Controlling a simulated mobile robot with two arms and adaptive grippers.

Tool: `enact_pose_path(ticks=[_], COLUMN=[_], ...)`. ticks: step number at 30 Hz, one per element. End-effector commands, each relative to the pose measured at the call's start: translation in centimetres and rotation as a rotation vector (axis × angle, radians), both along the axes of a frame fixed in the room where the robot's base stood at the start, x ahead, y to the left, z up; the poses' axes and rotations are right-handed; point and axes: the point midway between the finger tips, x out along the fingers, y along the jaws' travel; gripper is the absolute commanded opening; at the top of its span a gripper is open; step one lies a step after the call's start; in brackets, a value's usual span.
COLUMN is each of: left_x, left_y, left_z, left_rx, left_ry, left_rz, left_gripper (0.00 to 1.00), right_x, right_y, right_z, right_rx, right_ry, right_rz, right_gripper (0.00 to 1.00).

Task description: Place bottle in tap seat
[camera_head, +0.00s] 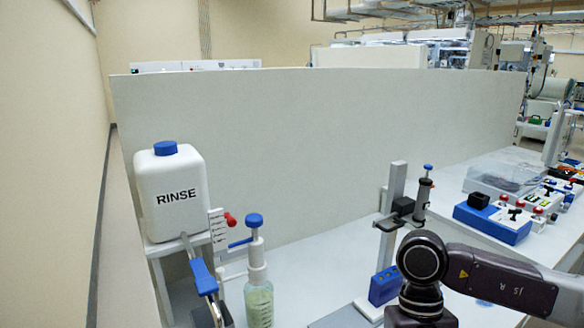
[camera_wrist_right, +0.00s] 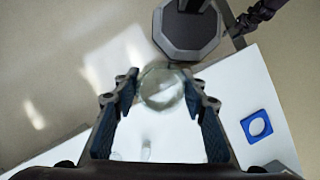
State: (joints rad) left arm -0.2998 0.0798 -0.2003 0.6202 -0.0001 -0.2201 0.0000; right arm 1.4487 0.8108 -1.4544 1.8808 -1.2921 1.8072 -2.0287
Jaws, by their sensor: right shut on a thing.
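My right gripper (camera_wrist_right: 160,84) is in the right wrist view, shut on a clear, round glass bottle (camera_wrist_right: 162,92). The bottle sits between the two fingertips, seen nearly end-on. A blue square piece with a round hole (camera_wrist_right: 247,122) lies on the white surface to its right; I cannot tell whether it is the tap seat. In the head view a white RINSE jug (camera_head: 172,195) with a blue cap stands at left, with a red-ended tap (camera_head: 229,219) beside it. My right arm enters from the right; its gripper is hidden there. My left gripper is not in view.
A pump bottle with greenish liquid (camera_head: 259,305) stands right of the jug. A post stand (camera_head: 391,215) and a blue block with holes (camera_head: 386,286) are near my right arm. A grey panel (camera_head: 320,150) closes the back. A dark octagonal base (camera_wrist_right: 188,30) lies beyond the gripper.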

Motion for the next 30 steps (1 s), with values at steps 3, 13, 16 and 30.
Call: enact_pose_path(ticks=[3,13,16,30], left_x=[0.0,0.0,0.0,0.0], left_y=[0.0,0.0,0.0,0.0], left_z=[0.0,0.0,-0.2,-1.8], left_rx=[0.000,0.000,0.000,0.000], left_ry=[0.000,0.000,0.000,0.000], left_rz=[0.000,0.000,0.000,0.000], left_gripper=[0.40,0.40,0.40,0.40], right_x=[-0.1,0.1,0.4,5.0], right_y=[0.0,0.0,0.3,3.3], right_z=[-0.1,0.0,-0.2,-0.8], right_rx=[0.002,0.000,0.002,0.004], right_ry=[0.003,0.000,0.000,0.003], right_rz=[0.000,-0.010,-0.059,-0.766], right_gripper=[0.09,0.09,0.09,0.09])
